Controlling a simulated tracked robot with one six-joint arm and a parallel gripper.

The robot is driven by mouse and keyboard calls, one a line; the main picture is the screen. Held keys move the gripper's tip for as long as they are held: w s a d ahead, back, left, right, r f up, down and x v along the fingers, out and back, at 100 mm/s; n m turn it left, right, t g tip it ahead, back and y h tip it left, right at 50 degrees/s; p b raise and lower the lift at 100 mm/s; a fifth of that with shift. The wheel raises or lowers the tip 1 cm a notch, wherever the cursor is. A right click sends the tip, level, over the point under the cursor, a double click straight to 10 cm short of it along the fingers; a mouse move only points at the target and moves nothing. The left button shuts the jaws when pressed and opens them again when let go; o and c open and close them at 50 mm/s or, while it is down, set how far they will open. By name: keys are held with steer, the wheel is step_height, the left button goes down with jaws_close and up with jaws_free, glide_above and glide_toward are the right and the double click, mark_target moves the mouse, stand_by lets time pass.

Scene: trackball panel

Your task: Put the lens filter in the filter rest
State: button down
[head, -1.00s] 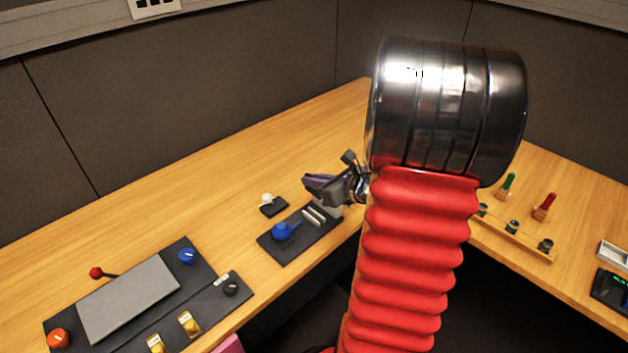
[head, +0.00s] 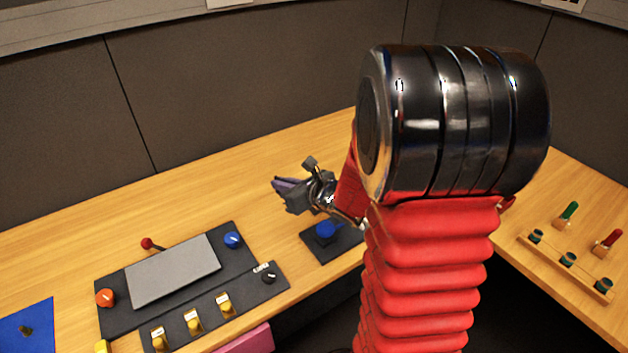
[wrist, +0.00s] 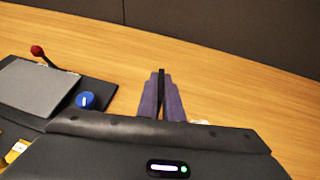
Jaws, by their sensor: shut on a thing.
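My gripper (head: 279,186) reaches out to the left over the wooden desk in the head view. In the wrist view its two purple fingers (wrist: 161,98) are shut on a thin dark piece seen edge-on, which I take to be the lens filter (wrist: 161,78). The filter cannot be made out in the head view. A dark plate (head: 320,248) with a blue knob (head: 325,231) lies below and right of the gripper, partly behind my arm. I cannot make out the filter rest in the current views.
A dark panel (head: 115,290) with a grey pad (head: 175,270), knobs, yellow switches and a red-tipped lever (head: 147,243) lies to the left. A wooden rack (head: 565,262) and coloured pegs stand at the right. The desk behind the gripper is clear.

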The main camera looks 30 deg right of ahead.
steer(key=w+a+n+y, duration=0.1)
steer(key=a, duration=1.1)
steer(key=shift+w+a+f+g, duration=0.2)
steer(key=shift+a+g, duration=0.1)
steer(key=shift+a, duration=0.1)
